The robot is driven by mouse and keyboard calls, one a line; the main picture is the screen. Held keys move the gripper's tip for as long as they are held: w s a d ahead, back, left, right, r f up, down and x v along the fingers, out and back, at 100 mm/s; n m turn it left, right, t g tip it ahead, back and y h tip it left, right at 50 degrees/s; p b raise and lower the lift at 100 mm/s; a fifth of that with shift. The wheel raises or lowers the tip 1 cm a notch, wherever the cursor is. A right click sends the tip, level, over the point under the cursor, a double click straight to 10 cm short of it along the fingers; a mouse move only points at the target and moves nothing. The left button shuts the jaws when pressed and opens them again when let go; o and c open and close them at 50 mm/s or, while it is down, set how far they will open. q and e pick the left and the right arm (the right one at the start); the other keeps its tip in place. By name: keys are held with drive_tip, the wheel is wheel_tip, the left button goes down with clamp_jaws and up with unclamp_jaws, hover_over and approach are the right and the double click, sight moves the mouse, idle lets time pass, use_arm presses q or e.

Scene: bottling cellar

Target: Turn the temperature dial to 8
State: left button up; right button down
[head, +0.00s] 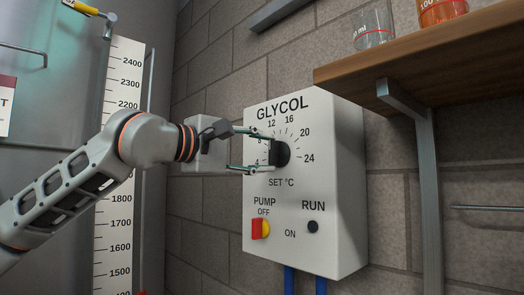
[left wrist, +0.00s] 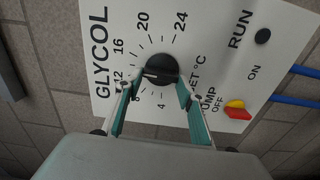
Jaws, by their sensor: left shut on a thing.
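The temperature dial is a round black knob (head: 281,154) on the white GLYCOL control box (head: 344,200), above the words SET °C. Its printed scale runs from 4 through 12, 16 and 20 to 24. My left gripper (head: 271,154) comes in from the left and is shut on the knob, one finger above and one below. In the left wrist view the fingertips lie on both sides of the knob (left wrist: 163,68). A pale line on the knob seems to point roughly toward 12, but a fingertip is close to it, so the exact setting is unclear. My right gripper is not in view.
Below the dial are a red and yellow pump switch (head: 260,228) and a black RUN button (head: 313,227). A wooden shelf (head: 430,55) with glass beakers overhangs at upper right. A tall white scale (head: 118,225) stands at left. Blue pipes (head: 305,281) leave the box below.

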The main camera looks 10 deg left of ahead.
use_arm(q)
drive_tip(key=n, duration=0.8)
drive_tip(key=n+p, duration=0.1)
drive_tip(key=n, duration=0.3)
drive_tip(key=shift+f, duration=0.25)
drive_tip(key=shift+n, duration=0.3)
drive_tip(key=o, duration=1.1)
drive_tip(key=shift+o, duration=0.2)
drive_tip(key=v, duration=1.2)
